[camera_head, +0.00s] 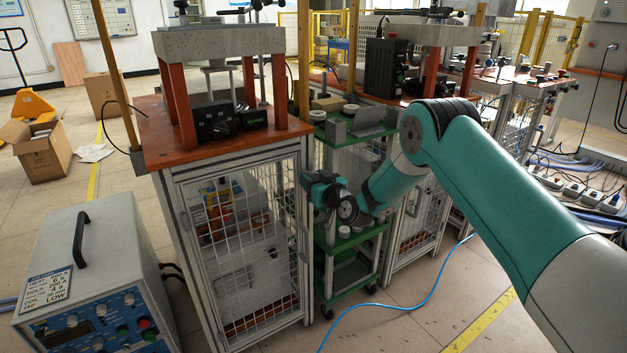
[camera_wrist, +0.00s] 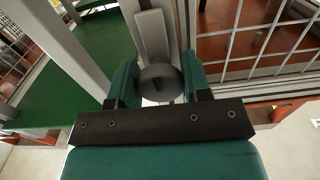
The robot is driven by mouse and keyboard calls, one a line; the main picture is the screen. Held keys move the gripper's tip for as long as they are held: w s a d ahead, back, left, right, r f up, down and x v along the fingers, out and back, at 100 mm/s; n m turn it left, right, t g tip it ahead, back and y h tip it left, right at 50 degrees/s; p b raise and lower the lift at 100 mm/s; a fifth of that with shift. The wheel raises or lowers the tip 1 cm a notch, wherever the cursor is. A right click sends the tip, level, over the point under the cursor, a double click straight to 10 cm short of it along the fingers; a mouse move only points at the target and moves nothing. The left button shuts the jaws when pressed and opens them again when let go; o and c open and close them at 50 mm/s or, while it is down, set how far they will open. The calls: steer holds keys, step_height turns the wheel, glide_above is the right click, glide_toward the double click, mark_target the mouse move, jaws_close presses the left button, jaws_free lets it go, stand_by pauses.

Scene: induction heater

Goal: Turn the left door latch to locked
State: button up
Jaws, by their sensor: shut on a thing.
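The latch (camera_wrist: 158,84) shows in the wrist view as a round dark grey knob with a slot, in front of a light grey upright frame bar (camera_wrist: 153,35). My gripper (camera_wrist: 159,88) has one finger on each side of the knob and is shut on it. In the head view my gripper (camera_head: 306,182) is at the right edge of the left cabinet's wire-mesh door (camera_head: 243,250). The latch is hidden there behind my gripper and wrist. I cannot tell from the frames whether the latch stands at locked.
A green shelf cart (camera_head: 349,243) stands close behind and right of my wrist. The heater box (camera_head: 95,262) with knobs stands at the lower left. A blue cable (camera_head: 408,306) lies on the floor, and power strips (camera_head: 575,188) are at the right.

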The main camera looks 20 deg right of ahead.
steer(key=m, duration=0.8)
steer(key=shift+a+m+p, duration=0.1)
steer(key=shift+m+p, duration=0.2)
steer(key=m+p, duration=0.1)
steer(key=m, duration=0.4)
steer(key=shift+r, duration=0.15)
steer(key=shift+m+p, duration=0.75)
steer(key=shift+m, duration=1.35)
steer(key=o, duration=0.9)
steer(key=shift+s, duration=0.1)
